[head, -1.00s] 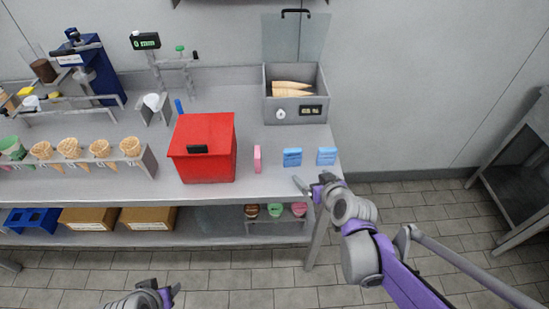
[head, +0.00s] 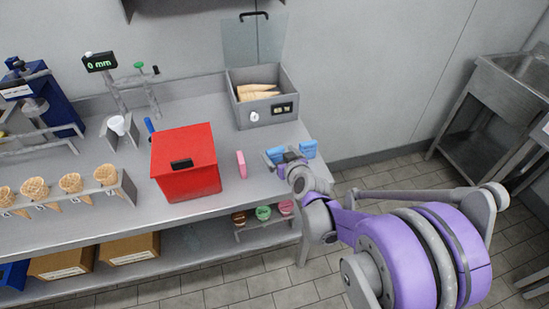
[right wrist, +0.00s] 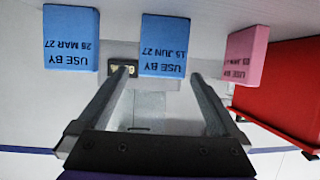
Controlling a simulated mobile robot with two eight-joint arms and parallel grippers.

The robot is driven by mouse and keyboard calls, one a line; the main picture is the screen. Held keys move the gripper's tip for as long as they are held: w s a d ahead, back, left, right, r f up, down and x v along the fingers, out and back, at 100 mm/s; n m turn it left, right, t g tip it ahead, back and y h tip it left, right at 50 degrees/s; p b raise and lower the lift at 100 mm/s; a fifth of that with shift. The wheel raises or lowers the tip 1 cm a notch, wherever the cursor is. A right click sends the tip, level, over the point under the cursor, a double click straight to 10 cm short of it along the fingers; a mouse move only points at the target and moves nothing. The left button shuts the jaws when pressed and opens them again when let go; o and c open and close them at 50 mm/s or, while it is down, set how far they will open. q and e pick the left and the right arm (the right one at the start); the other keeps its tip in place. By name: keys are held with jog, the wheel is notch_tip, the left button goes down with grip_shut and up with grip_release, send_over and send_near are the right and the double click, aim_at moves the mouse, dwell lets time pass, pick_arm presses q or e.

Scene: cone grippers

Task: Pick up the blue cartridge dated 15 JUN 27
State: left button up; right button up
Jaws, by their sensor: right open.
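The blue cartridge marked 15 JUN 27 (right wrist: 163,45) stands at the middle top of the right wrist view, its lettering upside down. In the head view it is the left of two blue cartridges (head: 274,153), partly hidden by my right gripper (head: 279,163). My right gripper is open in the right wrist view (right wrist: 160,76), its fingers pointing at the cartridge with one on each side; I cannot tell whether they reach around it. A second blue cartridge, dated MAR 27 (right wrist: 70,38), stands beside it and also shows in the head view (head: 308,149). My left gripper is out of view.
A pink cartridge (head: 241,164) also shows in the right wrist view (right wrist: 247,55). Left of it stands a red box (head: 187,165). A grey bin of cones (head: 262,108) stands behind on the counter (head: 215,112). Several cones sit in a rack at left.

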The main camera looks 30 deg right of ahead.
aim_at(273, 149)
jog(key=shift+f+x, duration=0.15)
jog(key=shift+x, duration=1.4)
jog(key=shift+f+x, duration=0.2)
jog(key=shift+x, duration=1.35)
jog(key=shift+s+a, duration=0.15)
jog(key=shift+s, duration=0.05)
jog(key=shift+c, duration=0.3)
jog(key=c, duration=1.3)
